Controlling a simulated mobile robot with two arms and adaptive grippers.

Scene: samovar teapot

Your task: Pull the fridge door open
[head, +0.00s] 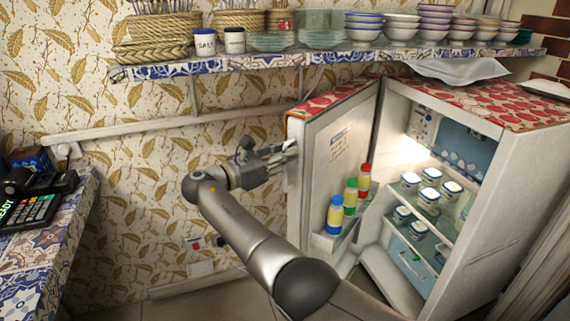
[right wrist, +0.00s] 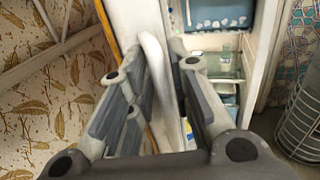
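The fridge (head: 510,185) stands at the right with a red patterned cover on top. Its white door (head: 325,155) is swung open towards the left, and the shelves inside show. My right gripper (head: 285,153) is at the door's outer edge. In the right wrist view, its fingers (right wrist: 160,85) lie on either side of the white door handle (right wrist: 156,75) and appear closed on it. Part of the handle is hidden by the fingers. My left gripper is not in view.
Several jars (head: 430,195) sit on the inner shelves. A tiled wall shelf (head: 330,58) with bowls hangs above. A tiled counter (head: 40,245) is at the left, with free floor between.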

